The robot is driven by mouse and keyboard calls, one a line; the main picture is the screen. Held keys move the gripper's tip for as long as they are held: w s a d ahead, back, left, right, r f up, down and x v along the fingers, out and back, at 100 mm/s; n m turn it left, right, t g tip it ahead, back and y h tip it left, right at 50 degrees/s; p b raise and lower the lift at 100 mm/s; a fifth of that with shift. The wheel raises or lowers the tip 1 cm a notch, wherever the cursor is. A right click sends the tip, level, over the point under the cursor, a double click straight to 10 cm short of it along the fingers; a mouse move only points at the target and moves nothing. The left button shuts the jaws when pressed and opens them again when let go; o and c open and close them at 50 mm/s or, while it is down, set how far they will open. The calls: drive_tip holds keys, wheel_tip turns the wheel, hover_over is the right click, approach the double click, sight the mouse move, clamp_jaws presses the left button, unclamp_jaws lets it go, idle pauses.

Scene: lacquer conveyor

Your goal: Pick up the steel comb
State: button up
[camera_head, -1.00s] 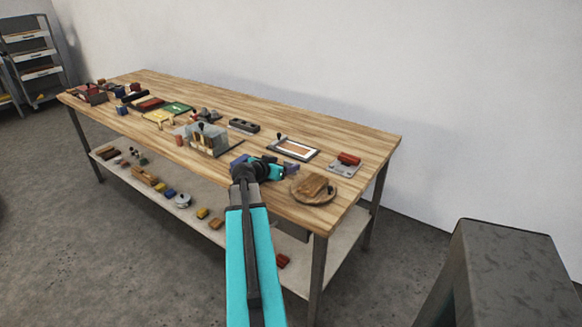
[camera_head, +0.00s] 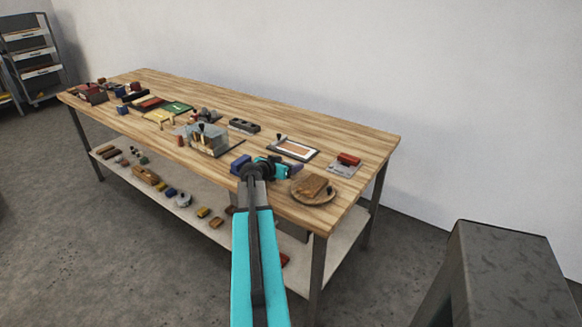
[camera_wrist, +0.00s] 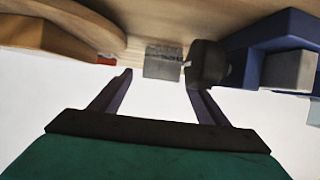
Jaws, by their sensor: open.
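A small grey metal piece (camera_wrist: 162,62) with a row of dark marks, likely the steel comb, shows ahead between my fingertips in the wrist view. A dark rounded piece (camera_wrist: 207,62) is close beside it; I cannot tell whether they are joined. My gripper (camera_wrist: 158,79) is open, its two dark fingers apart with nothing between them. In the head view my gripper (camera_head: 292,172) is low over the table's front right part. I cannot pick out the comb there.
A round wooden disc with a brown block (camera_head: 313,188) is right of my gripper. A blue block (camera_head: 239,164) is at its left. Behind are a framed tray (camera_head: 293,148) and a red block (camera_head: 348,158) on a plate. The bench's back strip (camera_head: 330,127) is clear.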

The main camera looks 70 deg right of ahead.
drive_tip(key=shift+p+x, duration=0.35)
drive_tip(key=shift+x, duration=1)
drive_tip(key=c, duration=1.2)
drive_tip(key=shift+r, duration=0.15)
drive_tip(key=shift+r+b, duration=1.05)
drive_tip(key=shift+r, duration=3.85)
